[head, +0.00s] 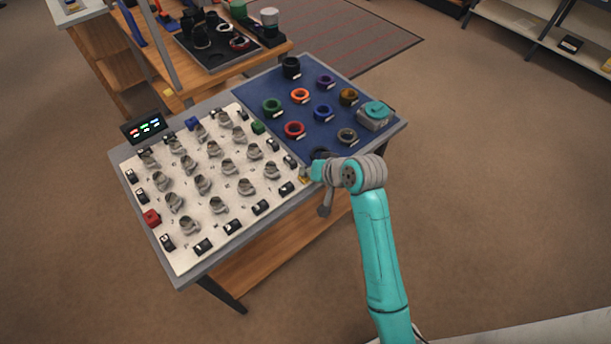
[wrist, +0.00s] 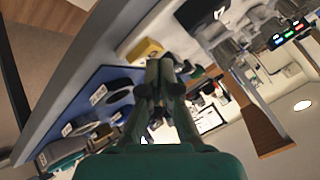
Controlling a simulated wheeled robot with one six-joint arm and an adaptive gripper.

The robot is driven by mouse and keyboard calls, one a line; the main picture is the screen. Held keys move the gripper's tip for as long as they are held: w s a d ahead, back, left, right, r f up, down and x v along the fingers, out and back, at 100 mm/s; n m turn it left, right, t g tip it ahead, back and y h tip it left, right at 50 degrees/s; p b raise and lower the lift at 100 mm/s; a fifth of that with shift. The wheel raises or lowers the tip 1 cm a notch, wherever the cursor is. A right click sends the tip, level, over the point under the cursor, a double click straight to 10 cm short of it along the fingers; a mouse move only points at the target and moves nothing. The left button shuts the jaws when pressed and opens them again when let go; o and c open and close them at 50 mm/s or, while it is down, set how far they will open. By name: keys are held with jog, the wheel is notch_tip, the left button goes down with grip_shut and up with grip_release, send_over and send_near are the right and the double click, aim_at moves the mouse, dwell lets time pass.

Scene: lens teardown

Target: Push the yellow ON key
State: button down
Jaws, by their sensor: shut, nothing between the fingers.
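The yellow ON key (head: 304,179) is a small block at the near right corner of the pale panel (head: 215,248), beside the blue mat. In the head view my wrist is close to it on the right and hides part of that corner. In the wrist view the yellow key (wrist: 146,50) shows just beyond and slightly left of my fingertips. My gripper (wrist: 160,70) is shut with nothing between the fingers. Its tips are very near the key; I cannot tell whether they touch. No lettering on the key is readable.
The panel carries several grey knobs, black switches, a red key (head: 151,218), a blue key (head: 193,123) and a green key (head: 258,127). A lit display (head: 145,127) stands at its far left. Several coloured rings and a teal device (head: 376,114) sit on the blue mat (head: 262,92).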

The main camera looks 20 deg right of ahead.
aim_at(307, 178)
jog(key=shift+f, duration=0.3)
jog(key=shift+r, duration=0.45)
dwell(0.3)
jog(key=shift+r, duration=3)
